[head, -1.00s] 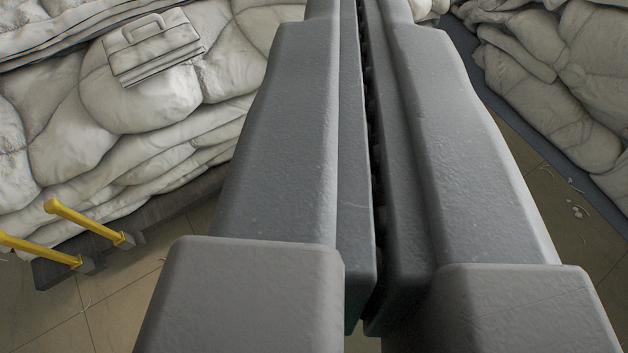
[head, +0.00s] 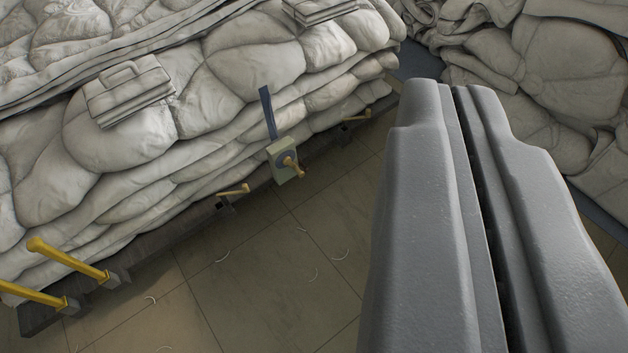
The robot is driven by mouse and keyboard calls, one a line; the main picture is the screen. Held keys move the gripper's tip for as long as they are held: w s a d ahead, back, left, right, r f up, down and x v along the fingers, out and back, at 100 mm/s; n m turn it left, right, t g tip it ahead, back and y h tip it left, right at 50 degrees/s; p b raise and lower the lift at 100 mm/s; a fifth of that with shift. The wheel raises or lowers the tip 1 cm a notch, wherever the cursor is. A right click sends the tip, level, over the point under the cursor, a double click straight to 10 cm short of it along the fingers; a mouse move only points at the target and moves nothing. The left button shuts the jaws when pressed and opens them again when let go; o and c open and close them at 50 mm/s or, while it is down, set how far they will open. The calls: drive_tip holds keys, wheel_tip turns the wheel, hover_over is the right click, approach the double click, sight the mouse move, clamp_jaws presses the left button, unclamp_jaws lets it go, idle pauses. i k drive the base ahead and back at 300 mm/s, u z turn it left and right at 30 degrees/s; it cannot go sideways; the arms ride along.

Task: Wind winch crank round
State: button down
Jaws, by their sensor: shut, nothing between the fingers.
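The winch (head: 282,158) is a small pale box with a dark blue strap (head: 268,112) running up from it over the white duvets. It sits at the dark edge below the heap, in the middle of the view. Its crank (head: 292,167) is a short brass-coloured piece with a knob, pointing out to the lower right. My gripper (head: 450,88) fills the right side, its two grey fingers closed together with only a thin dark seam. It is empty and appears to the right of the winch, apart from it in the picture.
A heap of white duvets (head: 235,70) lies on a dark platform (head: 160,255) at left. Yellow bars (head: 65,260) stick out at its near corner, with smaller yellow hooks (head: 233,190) along the edge. More duvets (head: 545,75) lie at right. Tiled floor (head: 250,285) between is mostly clear, with small scraps.

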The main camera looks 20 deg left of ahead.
sight(287, 161)
drive_tip(key=z, duration=0.1)
drive_tip(key=i, duration=1)
drive_tip(key=u, duration=0.1)
